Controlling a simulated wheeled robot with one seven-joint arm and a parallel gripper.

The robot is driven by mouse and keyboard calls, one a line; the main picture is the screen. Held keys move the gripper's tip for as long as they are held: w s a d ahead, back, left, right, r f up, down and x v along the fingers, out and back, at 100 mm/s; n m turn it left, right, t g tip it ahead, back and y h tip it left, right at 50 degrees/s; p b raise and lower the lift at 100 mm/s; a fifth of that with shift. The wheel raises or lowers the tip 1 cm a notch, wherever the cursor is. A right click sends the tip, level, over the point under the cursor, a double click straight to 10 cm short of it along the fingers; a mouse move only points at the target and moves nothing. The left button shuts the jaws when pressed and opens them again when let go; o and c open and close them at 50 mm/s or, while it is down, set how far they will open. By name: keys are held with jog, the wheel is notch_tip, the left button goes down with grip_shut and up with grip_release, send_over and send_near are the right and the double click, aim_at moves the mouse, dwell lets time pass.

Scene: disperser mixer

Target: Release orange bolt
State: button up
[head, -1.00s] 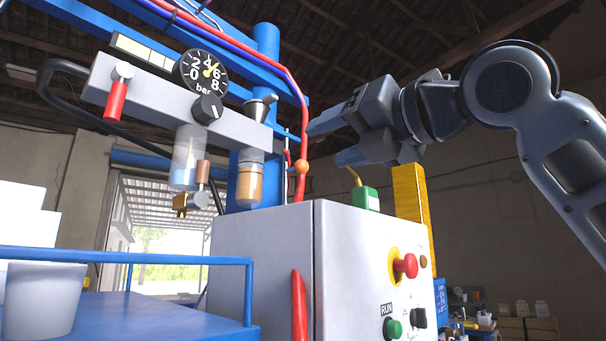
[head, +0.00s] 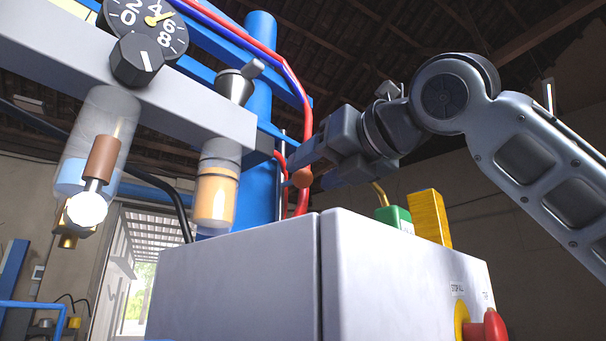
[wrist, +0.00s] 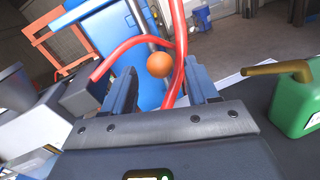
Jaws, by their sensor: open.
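In the wrist view my gripper (wrist: 162,82) shows a gap on both sides of the orange head. I cannot tell whether a finger touches it. The bolt's shank is hidden.
A red hose (head: 304,120) runs close by the fingers. A green can (head: 394,218) and a yellow block (head: 429,215) stand below my arm. The grey cabinet (head: 240,285) is below. A gauge (head: 146,25) and filter bowls are at left.

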aim_at(309, 174)
jog(key=shift+p+x, duration=0.45)
jog(key=shift+x, duration=1.55)
jog(key=shift+c, duration=0.2)
grip_shut()
